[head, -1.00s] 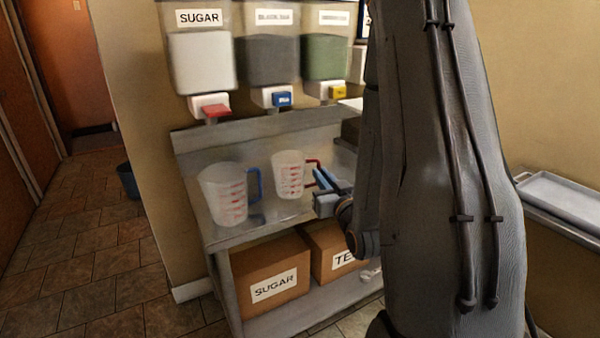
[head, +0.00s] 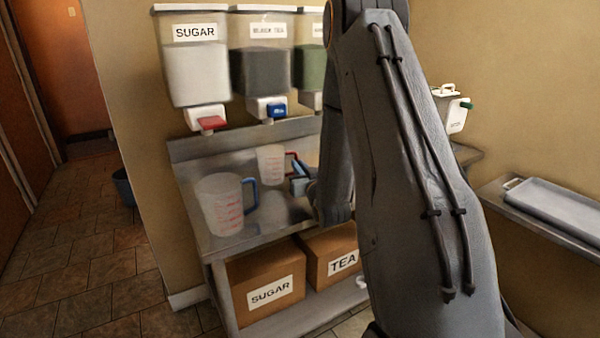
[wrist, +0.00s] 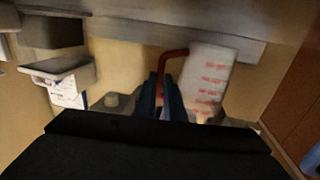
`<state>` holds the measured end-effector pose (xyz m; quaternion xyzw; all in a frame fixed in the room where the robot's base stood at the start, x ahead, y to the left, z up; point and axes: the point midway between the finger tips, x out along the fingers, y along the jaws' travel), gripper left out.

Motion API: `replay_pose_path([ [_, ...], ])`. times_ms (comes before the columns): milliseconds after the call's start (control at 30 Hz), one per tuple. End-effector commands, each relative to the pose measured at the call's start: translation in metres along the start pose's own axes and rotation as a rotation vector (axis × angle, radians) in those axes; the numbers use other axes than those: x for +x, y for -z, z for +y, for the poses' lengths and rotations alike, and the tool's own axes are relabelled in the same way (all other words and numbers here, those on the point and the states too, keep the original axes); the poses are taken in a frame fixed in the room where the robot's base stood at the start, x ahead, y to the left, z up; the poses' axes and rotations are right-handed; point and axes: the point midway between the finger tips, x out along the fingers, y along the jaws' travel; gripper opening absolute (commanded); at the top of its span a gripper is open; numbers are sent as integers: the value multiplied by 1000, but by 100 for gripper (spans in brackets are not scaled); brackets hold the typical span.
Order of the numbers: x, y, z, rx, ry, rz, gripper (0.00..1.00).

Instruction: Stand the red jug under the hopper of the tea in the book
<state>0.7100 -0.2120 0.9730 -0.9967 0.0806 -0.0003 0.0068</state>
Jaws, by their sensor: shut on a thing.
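The red jug, a clear measuring jug with a red handle (head: 269,164), is toward the back of the metal counter, roughly below the black tea hopper (head: 263,68) and its blue-levered spout (head: 272,108). My gripper (head: 298,181) is at its right side. In the wrist view, the blue jaws of my gripper (wrist: 164,88) are shut on the red handle of the jug (wrist: 210,78). I cannot tell whether the jug's base touches the counter. A green-filled hopper (head: 311,70) is partly hidden behind my arm. No book is in view.
A blue-handled jug (head: 221,206) stands nearer on the counter (head: 262,230), front left of the red jug. The sugar hopper (head: 196,70) hangs at left. SUGAR (head: 266,290) and TEA (head: 330,256) boxes sit on the lower shelf. A tray (head: 555,200) lies at right.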

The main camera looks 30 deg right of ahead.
Motion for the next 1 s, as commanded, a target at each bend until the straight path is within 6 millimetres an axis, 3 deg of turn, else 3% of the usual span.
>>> replay_pose_path([
  [200,-1,-22,1,0,0,-1,0],
  [667,0,-29,1,0,0,1,0],
  [700,-1,-29,1,0,0,0,12],
  [800,-1,-29,1,0,0,0,27],
  [1000,-1,-29,1,0,0,0,27],
])
